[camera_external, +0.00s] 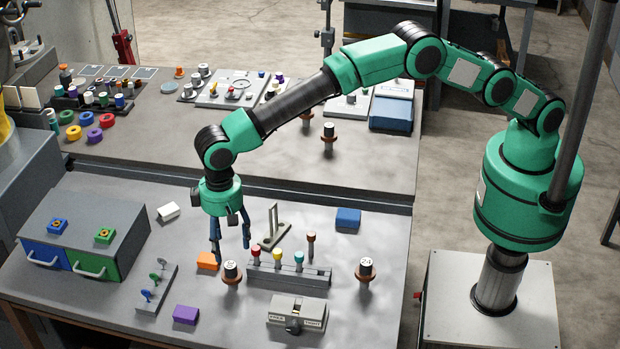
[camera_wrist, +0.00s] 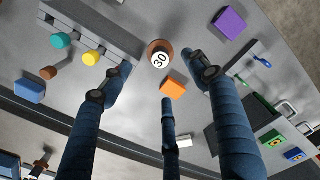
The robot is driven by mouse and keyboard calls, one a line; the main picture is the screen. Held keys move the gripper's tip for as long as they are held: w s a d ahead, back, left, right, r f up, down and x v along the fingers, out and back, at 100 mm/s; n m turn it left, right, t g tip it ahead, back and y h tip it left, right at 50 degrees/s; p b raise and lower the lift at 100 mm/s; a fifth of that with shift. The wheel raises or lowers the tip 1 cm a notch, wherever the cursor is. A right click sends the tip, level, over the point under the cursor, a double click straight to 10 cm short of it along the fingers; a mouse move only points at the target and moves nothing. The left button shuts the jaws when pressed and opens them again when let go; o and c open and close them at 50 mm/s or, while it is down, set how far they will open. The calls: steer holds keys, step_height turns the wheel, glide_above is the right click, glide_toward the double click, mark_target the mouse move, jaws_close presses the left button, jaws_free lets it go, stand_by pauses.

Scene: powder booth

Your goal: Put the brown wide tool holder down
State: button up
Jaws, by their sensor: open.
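A brown tool holder (camera_external: 231,273) with a dark body and a white top stands upright on the near table. In the wrist view its top reads "30" and its round brown flange (camera_wrist: 151,48) faces me, just beyond the fingertips. My gripper (camera_external: 230,250) hangs pointing down close above and behind this holder, its dark blue fingers spread and empty. In the wrist view the fingers of my gripper (camera_wrist: 157,82) are apart, with no visible contact with the holder. A similar brown holder (camera_external: 365,271) stands further right; I cannot tell which is wider.
An orange block (camera_external: 207,261) lies beside the holder. A grey rack (camera_external: 290,275) with coloured-top tools stands to its right. A purple block (camera_external: 186,314), a grey box (camera_external: 297,312) and a blue-and-green drawer unit (camera_external: 85,235) are also near. A blue block (camera_external: 348,218) lies behind.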

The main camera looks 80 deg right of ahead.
steer(key=s+d+r+n+t, duration=0.1)
steer(key=s+d+r, duration=0.2)
steer(key=d+r, duration=1)
steer(key=s+d+r+t, duration=0.1)
steer(key=s+d+r, duration=0.3)
steer(key=d+r, duration=0.9)
steer(key=s+d+r+t, duration=0.1)
steer(key=s+d+r, duration=0.8)
steer(key=s+d, duration=0.5)
steer(key=s+d+f+t, duration=0.1)
steer(key=s+d+f, duration=0.1)
steer(key=s+d, duration=0.3)
steer(key=s+d+f+n, duration=0.1)
steer(key=s+d, duration=0.4)
steer(key=s, duration=0.9)
steer(key=s+d+f+t, duration=0.1)
steer(key=s+d, duration=0.4)
steer(key=s, duration=0.5)
steer(key=shift+d+f+n+t, duration=0.3)
steer(key=shift+d+f, duration=0.1)
steer(key=shift+f, duration=0.45)
steer(key=shift+s, duration=0.1)
